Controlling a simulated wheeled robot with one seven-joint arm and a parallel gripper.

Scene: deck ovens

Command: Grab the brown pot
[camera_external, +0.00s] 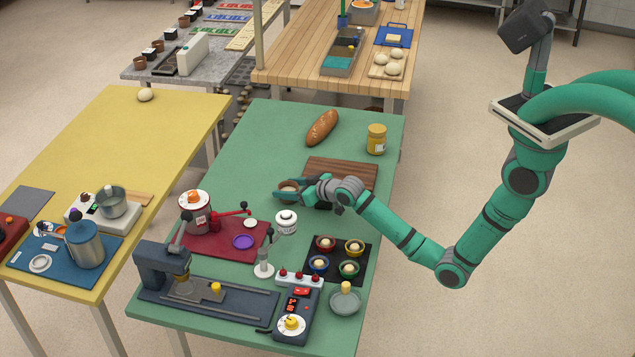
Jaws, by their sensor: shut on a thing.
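A small round brown pot (288,185) with a pale inside is at my gripper, over the middle of the green table (250,150). My gripper (285,192) reaches in from the right, and its jaws are closed around the pot. The fingers hide part of the pot's side. The pot looks upright and close to the tabletop; I cannot tell whether it touches the table.
A dark wooden board (345,173) lies right behind my gripper. A bread loaf (322,128) and a yellow jar (376,140) stand farther back. In front are a red mat (215,252), a white dial stand (286,222) and a dark tray (325,272) with several small bowls.

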